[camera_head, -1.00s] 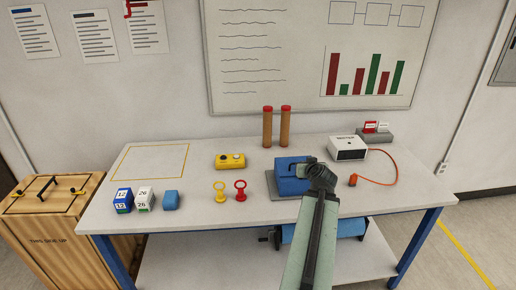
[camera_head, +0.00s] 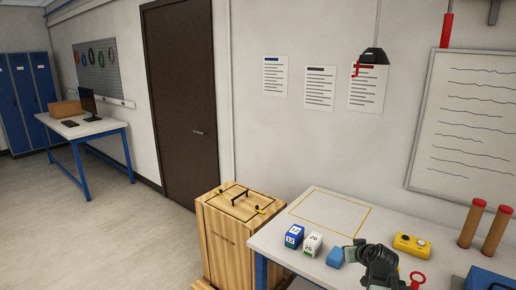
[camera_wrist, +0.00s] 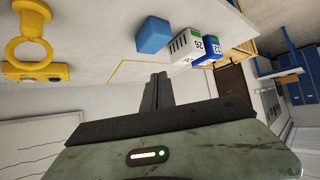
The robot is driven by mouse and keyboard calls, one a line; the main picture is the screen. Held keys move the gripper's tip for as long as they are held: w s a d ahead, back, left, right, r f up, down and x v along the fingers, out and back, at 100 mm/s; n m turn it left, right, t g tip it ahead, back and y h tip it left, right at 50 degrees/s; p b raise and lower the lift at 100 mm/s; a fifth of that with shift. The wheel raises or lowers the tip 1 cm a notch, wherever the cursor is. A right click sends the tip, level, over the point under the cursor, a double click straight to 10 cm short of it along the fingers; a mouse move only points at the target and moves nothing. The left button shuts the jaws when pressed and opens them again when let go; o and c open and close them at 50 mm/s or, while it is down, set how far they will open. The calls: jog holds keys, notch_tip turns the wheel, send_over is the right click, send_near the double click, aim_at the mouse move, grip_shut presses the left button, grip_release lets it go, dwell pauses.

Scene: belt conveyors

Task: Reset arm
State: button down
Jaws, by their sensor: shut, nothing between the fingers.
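My gripper (camera_head: 360,252) is low in the head view, in front of the white table (camera_head: 285,238) with its dark fingers near a small blue block (camera_head: 335,258). In the wrist view the two fingers (camera_wrist: 158,90) are together and nothing is between them. The blue block also shows in the wrist view (camera_wrist: 153,36), apart from the fingers. The lower arm is mostly outside the head view.
A white 26 cube (camera_head: 313,244) and a blue 12 cube (camera_head: 294,236) stand left of the blue block. A yellow button box (camera_head: 411,245) and two brown cylinders (camera_head: 471,224) stand further right. A wooden crate (camera_head: 225,245) adjoins the table. Open floor (camera_head: 100,235) lies left.

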jog(key=s+a+f+n+g+y, duration=0.1)
jog(key=s+a+f+g, duration=0.1)
jog(key=a, duration=0.6)
jog(key=s+a+f+n+g+y, duration=0.1)
jog(key=a+f+g, duration=0.15)
jog(key=a, duration=0.65)
jog(key=s+a+f+n+g, duration=0.1)
jog(key=s+a+f+g, duration=0.15)
jog(key=a, duration=0.55)
jog(key=s+d+f+m+g+h, duration=0.1)
jog(key=s+g, duration=0.1)
jog(key=s, duration=0.2)
jog(key=s+d+f+m+g, duration=0.1)
jog(key=s+m, duration=0.1)
jog(key=s, duration=0.3)
jog(key=shift+d+f+g+h, duration=0.25)
jog(key=shift+f+g+h, duration=0.15)
